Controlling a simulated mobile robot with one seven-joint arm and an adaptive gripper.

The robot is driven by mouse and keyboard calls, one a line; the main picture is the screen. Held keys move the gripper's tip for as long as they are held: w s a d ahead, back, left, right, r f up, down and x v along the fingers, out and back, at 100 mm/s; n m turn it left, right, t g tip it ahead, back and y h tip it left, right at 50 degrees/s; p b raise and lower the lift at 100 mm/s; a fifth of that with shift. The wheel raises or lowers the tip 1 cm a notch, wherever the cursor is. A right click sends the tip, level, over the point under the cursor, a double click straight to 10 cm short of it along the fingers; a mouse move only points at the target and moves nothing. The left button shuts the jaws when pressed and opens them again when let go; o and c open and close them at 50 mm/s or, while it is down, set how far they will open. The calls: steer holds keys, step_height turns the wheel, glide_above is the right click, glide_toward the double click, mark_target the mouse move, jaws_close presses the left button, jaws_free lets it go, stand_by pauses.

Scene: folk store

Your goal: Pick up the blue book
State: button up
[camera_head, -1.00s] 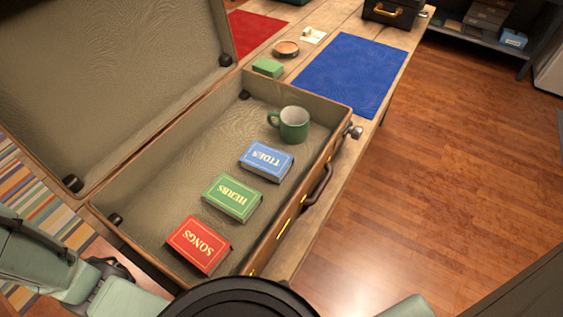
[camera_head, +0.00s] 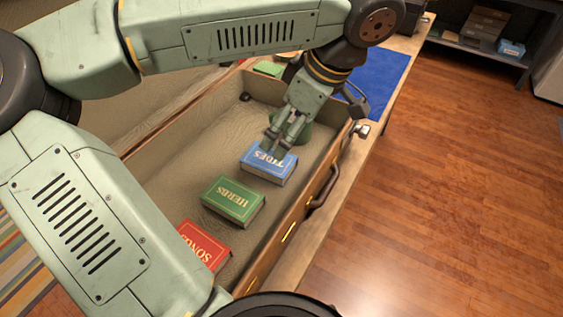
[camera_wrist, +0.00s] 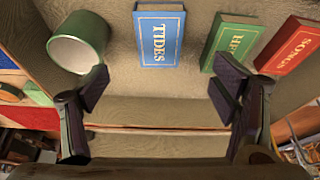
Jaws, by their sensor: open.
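The blue book (camera_head: 268,164), titled TIDES, lies flat in the open suitcase (camera_head: 318,170). In the wrist view the blue book (camera_wrist: 160,38) is at the top centre, beyond my open fingertips. My gripper (camera_head: 277,142) is over the far edge of the blue book in the head view, open and empty. In the wrist view its two fingers (camera_wrist: 160,88) are spread wide with bare suitcase lining between them. I cannot tell the exact height of the fingertips above the book.
The green HERBS book (camera_head: 233,201) and red SONGS book (camera_head: 207,245) lie nearer in the suitcase. A green mug (camera_wrist: 80,42) stands close beside the blue book, mostly hidden behind my gripper in the head view. A blue mat (camera_head: 385,85) lies beyond the suitcase.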

glide_above(270, 159)
steer(key=s+d, duration=0.1)
steer(key=d, duration=0.1)
steer(key=f, duration=0.4)
steer(key=shift+s+a+f+p, duration=0.15)
steer(key=shift+s+f+p, duration=0.05)
steer(key=shift+p, duration=0.2)
steer(key=p+x, duration=0.2)
steer(key=x, duration=0.3)
steer(key=shift+w+f, duration=0.1)
steer(key=shift+f, duration=0.35)
steer(key=shift+f+b, duration=0.2)
steer(key=shift+b, duration=0.4)
steer(key=shift+c, duration=0.2)
steer(key=c, duration=1.3)
steer(key=shift+r+p, duration=0.15)
steer(key=shift+p, duration=0.15)
